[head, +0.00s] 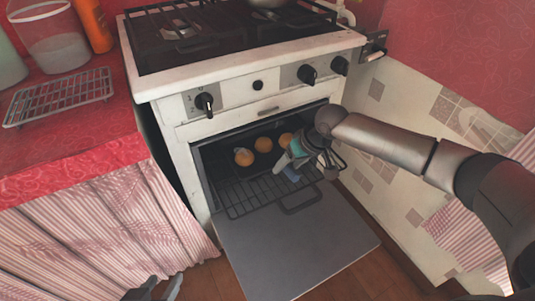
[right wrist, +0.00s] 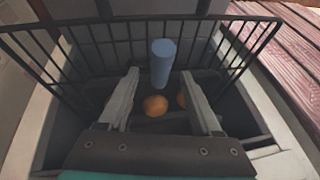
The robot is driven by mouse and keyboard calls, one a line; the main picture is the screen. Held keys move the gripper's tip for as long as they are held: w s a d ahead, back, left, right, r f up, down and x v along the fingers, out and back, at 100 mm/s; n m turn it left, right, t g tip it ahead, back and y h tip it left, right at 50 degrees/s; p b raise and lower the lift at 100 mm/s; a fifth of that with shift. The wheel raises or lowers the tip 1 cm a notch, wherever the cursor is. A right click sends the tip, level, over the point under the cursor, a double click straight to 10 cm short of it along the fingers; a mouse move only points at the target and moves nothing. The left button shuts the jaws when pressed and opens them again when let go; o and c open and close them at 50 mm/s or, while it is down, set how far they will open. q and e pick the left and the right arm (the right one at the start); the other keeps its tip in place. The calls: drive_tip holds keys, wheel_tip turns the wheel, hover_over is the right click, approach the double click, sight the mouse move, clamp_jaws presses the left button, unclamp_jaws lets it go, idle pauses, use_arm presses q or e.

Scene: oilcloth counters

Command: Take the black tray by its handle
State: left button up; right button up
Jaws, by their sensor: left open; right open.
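The dark tray (head: 262,158) sits inside the open oven with several orange-topped muffins (head: 243,157) on it. A blue cylindrical handle (right wrist: 162,62) shows in the right wrist view, and a bit of blue (head: 291,173) shows in the head view below my right gripper. How it joins the tray is hard to make out. My right gripper (head: 288,164) is open above the front of the tray, its fingers on either side of the handle in the wrist picture. Contact is not visible. My left gripper (head: 153,290) is open at the bottom edge, far from the oven.
The oven door (head: 290,245) is folded down in front. A wire rack (head: 240,197) juts from the oven, with a dark loop handle (head: 300,205) near it. The stove (head: 240,75) stands above. A red counter with a cooling rack (head: 60,97) is at left, a tiled wall at right.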

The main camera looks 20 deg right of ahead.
drive_tip(key=shift+w+f, duration=0.1)
drive_tip(key=shift+f, duration=0.2)
drive_tip(key=shift+c, duration=0.3)
clamp_jaws()
idle(1.0)
drive_tip(key=shift+w+r, duration=0.1)
